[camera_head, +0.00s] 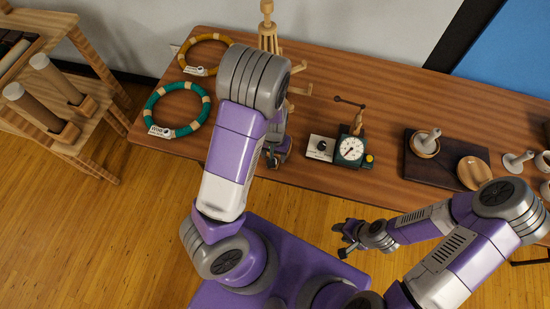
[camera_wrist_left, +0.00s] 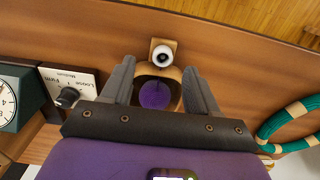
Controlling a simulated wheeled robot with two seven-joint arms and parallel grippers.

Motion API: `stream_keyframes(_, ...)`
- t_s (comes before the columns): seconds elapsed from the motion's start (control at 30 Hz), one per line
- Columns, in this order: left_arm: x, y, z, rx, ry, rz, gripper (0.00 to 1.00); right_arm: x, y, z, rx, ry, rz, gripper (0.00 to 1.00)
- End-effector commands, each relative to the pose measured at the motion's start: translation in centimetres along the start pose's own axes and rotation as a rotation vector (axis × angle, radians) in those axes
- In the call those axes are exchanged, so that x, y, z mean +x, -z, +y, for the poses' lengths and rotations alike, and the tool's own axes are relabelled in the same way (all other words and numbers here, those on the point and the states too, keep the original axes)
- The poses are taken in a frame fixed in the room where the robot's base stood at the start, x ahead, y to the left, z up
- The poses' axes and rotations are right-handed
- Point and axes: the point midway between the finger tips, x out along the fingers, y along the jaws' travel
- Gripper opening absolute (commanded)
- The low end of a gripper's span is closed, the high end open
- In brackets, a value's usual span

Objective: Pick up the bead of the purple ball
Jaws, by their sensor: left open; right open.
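In the left wrist view a purple ball (camera_wrist_left: 155,94) sits in a round tan wooden piece, partly covered by my gripper body. Just beyond it, a white round piece with a dark centre (camera_wrist_left: 163,55) sits on a small tan square; I cannot tell whether it is the bead. My left gripper (camera_wrist_left: 160,78) is open, its fingers to either side of the ball, apart from it in the picture. In the head view my left gripper (camera_head: 279,152) is over the table's front part and its arm hides the ball. My right gripper (camera_head: 342,240) is open and empty, off the table's front edge.
The wooden table (camera_head: 225,150) holds a yellow ring (camera_head: 183,62), a teal ring (camera_head: 151,103), a wooden stand (camera_head: 268,40), a knob box (camera_head: 320,147), a dial gauge (camera_head: 351,150) and a dark tray (camera_head: 414,169). A wooden shelf (camera_head: 95,160) stands at left.

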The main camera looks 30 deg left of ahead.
Motion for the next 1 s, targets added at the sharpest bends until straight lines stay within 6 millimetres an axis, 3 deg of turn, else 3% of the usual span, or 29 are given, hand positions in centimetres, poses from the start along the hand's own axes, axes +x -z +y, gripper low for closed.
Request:
stream_keyframes(0.3,4.7,0.2,-0.5,0.000,0.001,-0.002,0.60,1.7,0.1,0.7,0.000,0.000,0.000,0.43)
stream_keyframes(0.67,5.4,0.2,-0.5,0.000,0.000,0.002,0.58,1.8,0.1,0.7,0.000,0.000,0.000,0.43)
stream_keyframes(1.0,5.4,0.2,-0.5,0.001,0.000,0.002,0.06,1.8,0.1,0.7,0.000,0.000,0.000,0.43)
